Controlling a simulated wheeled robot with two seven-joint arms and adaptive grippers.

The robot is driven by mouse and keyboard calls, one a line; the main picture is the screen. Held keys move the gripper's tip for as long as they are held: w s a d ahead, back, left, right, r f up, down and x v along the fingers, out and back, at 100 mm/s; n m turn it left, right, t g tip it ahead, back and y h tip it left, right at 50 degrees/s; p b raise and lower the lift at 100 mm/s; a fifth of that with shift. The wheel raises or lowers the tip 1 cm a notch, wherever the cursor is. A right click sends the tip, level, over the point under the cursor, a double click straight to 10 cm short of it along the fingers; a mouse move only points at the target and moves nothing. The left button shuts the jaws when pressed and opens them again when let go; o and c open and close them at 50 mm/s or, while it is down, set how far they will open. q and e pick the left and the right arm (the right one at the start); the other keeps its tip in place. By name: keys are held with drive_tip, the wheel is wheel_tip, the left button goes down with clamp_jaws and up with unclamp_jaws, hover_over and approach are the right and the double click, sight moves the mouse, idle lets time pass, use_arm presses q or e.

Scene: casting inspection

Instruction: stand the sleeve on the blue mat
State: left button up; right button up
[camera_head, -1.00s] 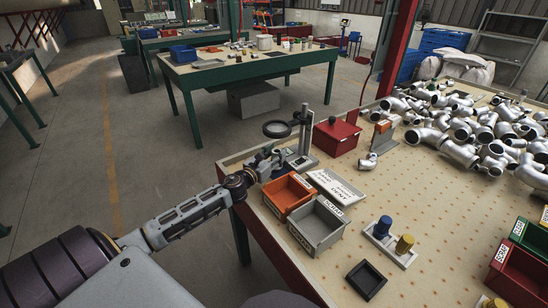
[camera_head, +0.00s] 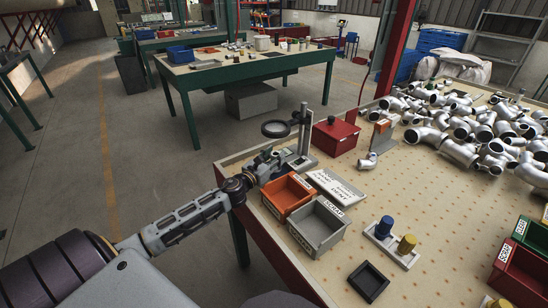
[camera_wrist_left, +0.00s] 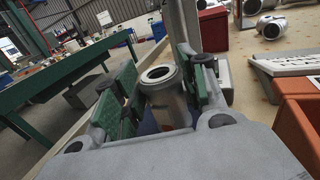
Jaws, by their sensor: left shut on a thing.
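The sleeve (camera_wrist_left: 160,88) is a grey metal tube with an open round top, seen in the left wrist view. My left gripper (camera_wrist_left: 162,92) is shut on it, with green-padded fingers on both sides. The sleeve looks upright relative to the gripper. A dark blue patch, probably the blue mat (camera_wrist_left: 148,127), shows low between the fingers; I cannot tell whether the sleeve touches it. In the head view my left gripper (camera_head: 268,163) is at the bench's left edge, beside the magnifier stand, and hides most of the sleeve and mat. My right gripper is not in view.
The magnifier stand (camera_head: 300,162) is close behind the gripper. An orange bin (camera_head: 288,210) and a grey scrap bin (camera_head: 318,243) are just in front. A white label plate (camera_head: 337,187) lies right of them. A red box (camera_head: 335,138) and piled pipe castings (camera_head: 470,125) are farther off.

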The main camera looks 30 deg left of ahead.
use_arm(q)
drive_tip(key=o, duration=1.3)
drive_tip(key=shift+r, duration=0.2)
drive_tip(key=shift+s+a, duration=0.15)
drive_tip(key=shift+s, duration=3.6)
